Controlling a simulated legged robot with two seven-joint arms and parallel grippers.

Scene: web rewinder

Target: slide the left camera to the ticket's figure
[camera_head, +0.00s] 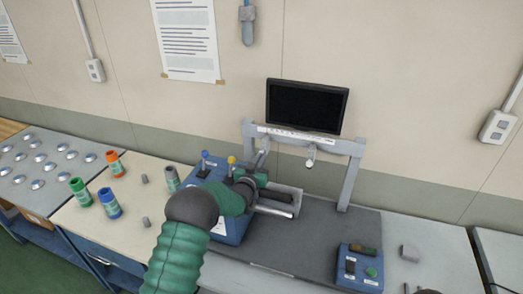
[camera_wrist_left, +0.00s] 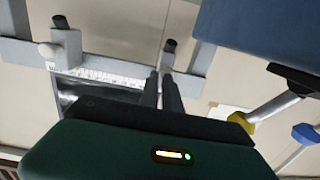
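The left camera (camera_head: 264,146) hangs on the left part of the grey gantry's crossbar (camera_head: 290,136), which carries a white ruled scale (camera_wrist_left: 105,77). In the left wrist view, which is upside down, it is a dark-tipped grey block (camera_wrist_left: 168,58). My left gripper (camera_head: 262,165) reaches it; its two dark fingers (camera_wrist_left: 161,82) are close together at the block. The block's knob is hidden there, apparently between the fingertips. The right camera (camera_head: 310,158) with a pale knob hangs further right. No ticket figure is readable. My right gripper does not show.
A dark monitor (camera_head: 307,105) stands above the crossbar. A blue control box (camera_head: 235,228) with blue- and yellow-topped levers sits under my left arm. Another blue button box (camera_head: 360,266) is at front right. Orange, green and blue bottles stand on the left table (camera_head: 135,191).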

